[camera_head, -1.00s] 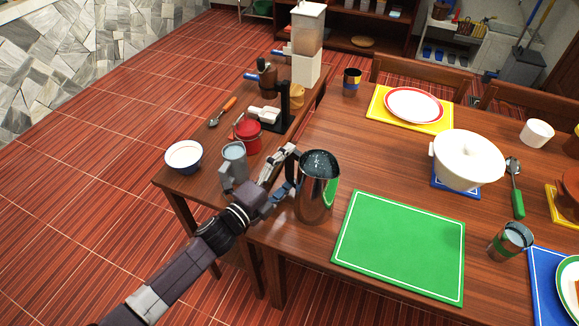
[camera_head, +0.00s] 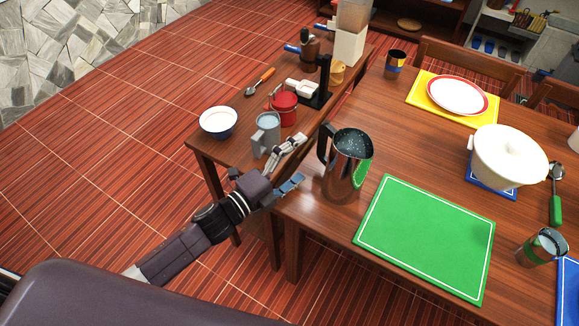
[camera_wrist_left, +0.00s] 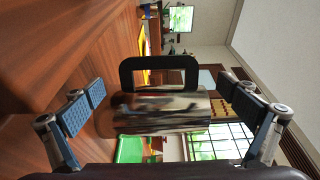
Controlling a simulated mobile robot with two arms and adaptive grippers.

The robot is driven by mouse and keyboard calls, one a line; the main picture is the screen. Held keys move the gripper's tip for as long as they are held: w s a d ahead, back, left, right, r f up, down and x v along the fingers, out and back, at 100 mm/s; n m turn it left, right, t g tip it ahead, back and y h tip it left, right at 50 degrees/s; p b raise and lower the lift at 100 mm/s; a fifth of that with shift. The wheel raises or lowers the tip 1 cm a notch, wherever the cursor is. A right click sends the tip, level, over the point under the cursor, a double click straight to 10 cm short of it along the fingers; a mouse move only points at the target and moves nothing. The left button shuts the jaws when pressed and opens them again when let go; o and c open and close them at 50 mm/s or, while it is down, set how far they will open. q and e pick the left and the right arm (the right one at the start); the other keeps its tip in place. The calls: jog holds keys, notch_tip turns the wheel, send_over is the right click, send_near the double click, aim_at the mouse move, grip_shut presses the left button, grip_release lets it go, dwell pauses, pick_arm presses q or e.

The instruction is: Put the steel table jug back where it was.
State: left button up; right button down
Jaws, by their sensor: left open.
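The steel jug (camera_head: 346,166) stands upright on the dining table, left of the green placemat (camera_head: 427,237). Its black handle points left, toward my left gripper (camera_head: 297,163). The gripper is open and apart from the jug, just left of it at the table's edge. In the left wrist view the jug (camera_wrist_left: 160,112) and its dark handle lie between the spread fingers of the gripper (camera_wrist_left: 160,110), a little beyond them. The jug's far side is hidden. My right gripper is not in view.
On the side table a grey mug (camera_head: 266,135), a red pot (camera_head: 284,108) and a white-and-blue bowl (camera_head: 218,122) stand close to my left gripper. The green placemat is bare.

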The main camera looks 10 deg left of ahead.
pick_arm(q)
jog(key=shift+v, duration=2.25)
